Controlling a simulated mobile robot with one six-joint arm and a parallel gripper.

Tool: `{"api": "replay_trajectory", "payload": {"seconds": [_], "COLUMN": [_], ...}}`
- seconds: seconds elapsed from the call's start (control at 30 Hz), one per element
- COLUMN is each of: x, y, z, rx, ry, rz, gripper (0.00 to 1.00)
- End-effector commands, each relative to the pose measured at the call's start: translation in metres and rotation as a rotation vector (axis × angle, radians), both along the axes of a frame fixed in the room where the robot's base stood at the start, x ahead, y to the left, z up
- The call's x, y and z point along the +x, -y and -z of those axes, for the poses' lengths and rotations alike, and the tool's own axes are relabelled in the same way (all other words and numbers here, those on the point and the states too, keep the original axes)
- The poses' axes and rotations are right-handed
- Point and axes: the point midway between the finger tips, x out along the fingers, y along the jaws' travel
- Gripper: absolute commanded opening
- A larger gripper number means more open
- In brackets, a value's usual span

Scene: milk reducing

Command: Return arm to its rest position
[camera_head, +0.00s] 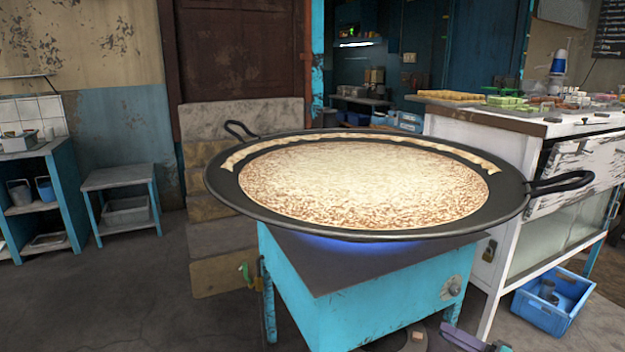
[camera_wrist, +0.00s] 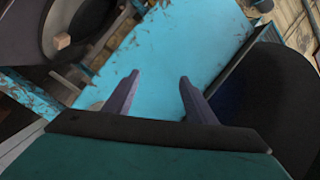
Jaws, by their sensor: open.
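My gripper (camera_wrist: 159,79) shows in the wrist view with its two purple fingers apart and nothing between them. It points toward a light-blue panel that looks like the side of the stove. In the head view, a small purple part at the bottom edge, right of centre, looks like the tip of my gripper. It is low, below the pan and beside the stove. The rest of my arm is out of that view.
A wide black pan (camera_head: 225,195) of pale, browned milk (camera_head: 370,180) sits on the blue stove (camera_head: 375,305) over a blue flame. Its right handle (camera_head: 562,183) reaches toward the white counter (camera_head: 490,165). A blue crate (camera_head: 545,310) stands on the floor at right.

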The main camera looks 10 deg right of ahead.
Motion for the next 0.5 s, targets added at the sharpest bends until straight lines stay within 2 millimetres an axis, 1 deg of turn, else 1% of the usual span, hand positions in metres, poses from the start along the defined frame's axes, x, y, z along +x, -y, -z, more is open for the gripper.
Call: {"api": "replay_trajectory", "payload": {"seconds": [0.03,0.17,0.2,0.33,0.5], "x": [0.008,0.022,0.026,0.035,0.038], "y": [-0.019,-0.061,-0.074,-0.118,-0.175], "z": [-0.003,0.004,0.007,0.017,0.032], "rx": [0.005,0.011,0.011,0.008,-0.002], "ry": [-0.014,-0.051,-0.064,-0.112,-0.189], "rz": [-0.034,-0.109,-0.133,-0.209,-0.311], "gripper": [0.51,0.51,0.51,0.51,0.51]}}
